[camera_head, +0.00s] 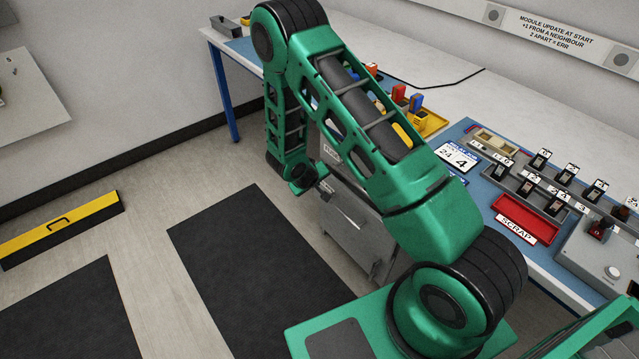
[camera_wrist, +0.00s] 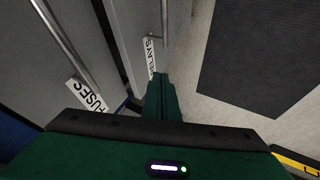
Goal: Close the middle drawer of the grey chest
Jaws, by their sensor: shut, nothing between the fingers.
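The grey chest (camera_head: 352,228) stands under the front of the bench, partly hidden by my arm. In the wrist view two of its drawer fronts show: one labelled FUSES (camera_wrist: 62,65) with a bar handle, and one labelled RELAYS (camera_wrist: 135,25) with its own handle. The RELAYS front lies on the floor side of the FUSES front, with a dark gap between them. I cannot tell how far either drawer stands out. My gripper (camera_head: 324,191) is by the chest's front. Its fingers (camera_wrist: 158,78) are shut and empty, tips close to the RELAYS label; contact cannot be told.
The blue-edged bench (camera_head: 555,262) carries a red scrap tray (camera_head: 527,218), a yellow tray (camera_head: 433,124) and several modules. A dark mat (camera_head: 250,265) lies on the floor before the chest. A yellow-and-black barrier (camera_head: 60,228) lies at the left. The floor between is clear.

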